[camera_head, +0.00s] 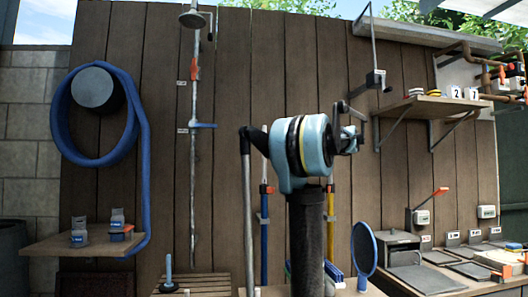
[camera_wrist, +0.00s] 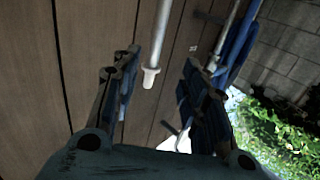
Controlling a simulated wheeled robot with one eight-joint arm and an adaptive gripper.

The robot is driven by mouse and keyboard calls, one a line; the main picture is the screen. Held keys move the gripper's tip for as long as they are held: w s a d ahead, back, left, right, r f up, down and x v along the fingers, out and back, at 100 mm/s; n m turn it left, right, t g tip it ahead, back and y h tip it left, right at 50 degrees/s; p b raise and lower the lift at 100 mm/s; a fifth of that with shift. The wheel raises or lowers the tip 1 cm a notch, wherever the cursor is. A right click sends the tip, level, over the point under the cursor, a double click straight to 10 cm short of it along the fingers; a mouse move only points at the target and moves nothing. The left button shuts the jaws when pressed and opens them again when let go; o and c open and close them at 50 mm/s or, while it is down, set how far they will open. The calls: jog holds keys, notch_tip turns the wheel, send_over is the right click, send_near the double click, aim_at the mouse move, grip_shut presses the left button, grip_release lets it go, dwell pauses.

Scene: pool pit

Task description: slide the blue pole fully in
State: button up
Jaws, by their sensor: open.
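The blue pole (camera_head: 264,240) stands upright against the plank wall in the head view, with a red-orange clamp (camera_head: 266,189) and a thin pale tube above it. My arm hides part of that area. My gripper (camera_head: 350,130) is raised in front of the wall, up and to the right of the blue pole. In the wrist view my gripper (camera_wrist: 161,65) is open, with a finger on each side. A pale tube with a whitish end (camera_wrist: 150,78) shows between the fingers; I cannot tell which pole it belongs to, or whether it touches them.
A yellow pole (camera_head: 329,235) stands right of the blue one. A shower pipe (camera_head: 194,130) and coiled blue hose (camera_head: 60,120) are on the left. A shelf (camera_head: 430,106) juts out at right. A blue round-framed item (camera_head: 364,248) stands low in front.

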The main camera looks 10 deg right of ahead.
jog(key=x, duration=1.7)
jog(key=shift+w+r, duration=0.25)
jog(key=shift+r, duration=0.2)
jog(key=shift+d, duration=0.1)
grip_shut()
jog(key=shift+f, duration=0.1)
